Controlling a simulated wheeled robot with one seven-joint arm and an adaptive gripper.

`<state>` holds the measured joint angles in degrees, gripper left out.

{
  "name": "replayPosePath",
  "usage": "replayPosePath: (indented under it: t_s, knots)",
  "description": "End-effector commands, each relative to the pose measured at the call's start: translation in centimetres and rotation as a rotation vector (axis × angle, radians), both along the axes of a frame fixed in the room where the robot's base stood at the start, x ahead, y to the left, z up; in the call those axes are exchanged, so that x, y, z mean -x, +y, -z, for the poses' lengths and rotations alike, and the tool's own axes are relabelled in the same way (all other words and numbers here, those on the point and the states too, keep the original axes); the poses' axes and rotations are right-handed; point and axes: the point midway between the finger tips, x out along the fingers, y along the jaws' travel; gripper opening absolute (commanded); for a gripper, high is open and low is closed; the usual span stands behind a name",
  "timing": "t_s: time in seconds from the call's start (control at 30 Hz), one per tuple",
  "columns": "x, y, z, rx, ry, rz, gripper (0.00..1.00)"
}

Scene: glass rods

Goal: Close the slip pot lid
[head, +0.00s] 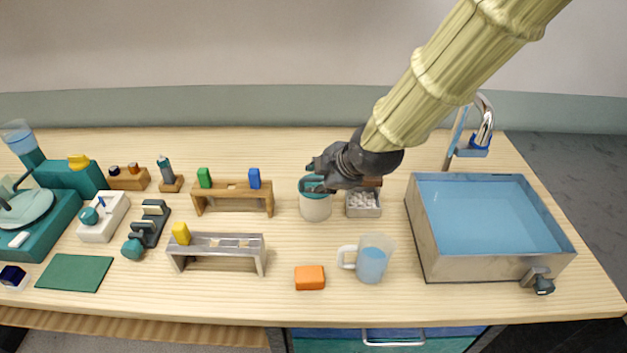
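The slip pot (316,207) is a white round pot standing on the table, right of the wooden rack. A teal part, which looks like its lid, shows at its top, mostly behind my gripper. My dark gripper (312,178) is right over the pot's top, reaching in from the upper right. It overlaps the teal part in the picture; I cannot tell whether it touches it. The fingers are small and dark here, so their opening is unclear. Whether the lid sits flat or is raised is hidden.
A small box of white pieces (363,205) stands close right of the pot. A measuring jug (371,262) and orange block (309,278) are in front. A wooden rack (233,194) and metal rack (215,246) are left. The sink basin (425,245) is right.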

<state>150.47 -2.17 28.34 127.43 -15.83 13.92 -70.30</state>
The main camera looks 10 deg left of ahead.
Motion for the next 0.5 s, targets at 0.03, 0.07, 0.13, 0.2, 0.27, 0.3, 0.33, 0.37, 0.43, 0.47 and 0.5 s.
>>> replayPosePath:
  t_s: [0.03,0.07,0.13,0.2,0.27,0.3,0.33,0.37,0.43,0.47,0.5]
  knots:
    - [0.3,-0.4,-0.8,-0.002,-0.002,0.000,0.33]
    - [0.5,-0.7,-1.2,-0.002,-0.003,0.001,0.33]
    - [1.1,-1.2,-1.9,-0.001,-0.001,0.001,0.33]
    - [1.5,-1.6,-2.6,-0.001,-0.002,0.001,0.33]
    - [1.9,-2.0,-3.2,-0.001,-0.002,0.001,0.33]
    - [2.1,-2.2,-3.5,0.000,-0.002,0.000,0.33]
    - [2.2,-2.4,-3.7,-0.001,-0.001,0.000,0.33]
    - [2.4,-2.5,-3.9,-0.002,0.000,0.000,0.33]
    - [2.6,-2.7,-4.2,0.000,0.000,0.001,0.33]
    - [2.7,-2.8,-4.3,0.000,0.000,0.001,0.33]
    - [2.7,-2.9,-4.5,0.000,0.000,0.001,0.33]
